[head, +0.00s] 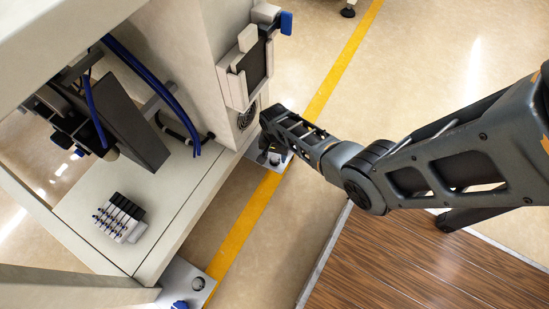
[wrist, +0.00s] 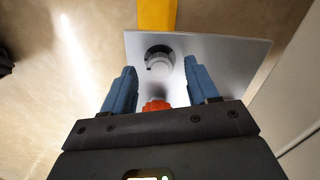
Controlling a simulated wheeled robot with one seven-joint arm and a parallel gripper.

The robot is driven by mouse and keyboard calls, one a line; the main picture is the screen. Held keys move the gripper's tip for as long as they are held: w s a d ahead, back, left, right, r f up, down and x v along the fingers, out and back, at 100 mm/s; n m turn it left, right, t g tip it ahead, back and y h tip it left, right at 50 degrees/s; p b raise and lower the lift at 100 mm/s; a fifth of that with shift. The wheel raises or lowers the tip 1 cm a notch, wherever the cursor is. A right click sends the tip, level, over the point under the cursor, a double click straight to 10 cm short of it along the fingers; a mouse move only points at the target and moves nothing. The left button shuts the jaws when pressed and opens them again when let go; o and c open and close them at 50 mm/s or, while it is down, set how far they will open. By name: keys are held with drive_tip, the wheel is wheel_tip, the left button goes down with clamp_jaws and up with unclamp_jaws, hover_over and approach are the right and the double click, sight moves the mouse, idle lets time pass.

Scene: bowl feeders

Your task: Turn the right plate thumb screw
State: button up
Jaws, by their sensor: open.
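The right plate (wrist: 225,60) is a bright metal plate on the floor beside the machine. In the head view it is mostly covered by my arm (head: 280,155). An orange-red thumb screw (wrist: 156,105) shows low in the wrist view, between the two blue fingers of my gripper (wrist: 160,75). Its lower part is hidden behind the gripper body. The fingers are open, one on each side of the screw with gaps visible. I cannot tell how deep they reach. A dark-ringed round fitting (wrist: 158,62) sits on the plate just beyond the screw.
The machine housing (head: 185,50) rises beside the plate, its wall (wrist: 300,125) at the right of the wrist view. A second plate (head: 200,270) with a blue thumb screw (head: 180,304) is nearer. A yellow line (head: 245,215) crosses the open floor.

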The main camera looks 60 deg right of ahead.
drive_tip(key=shift+f, duration=0.55)
drive_tip(key=c, duration=1)
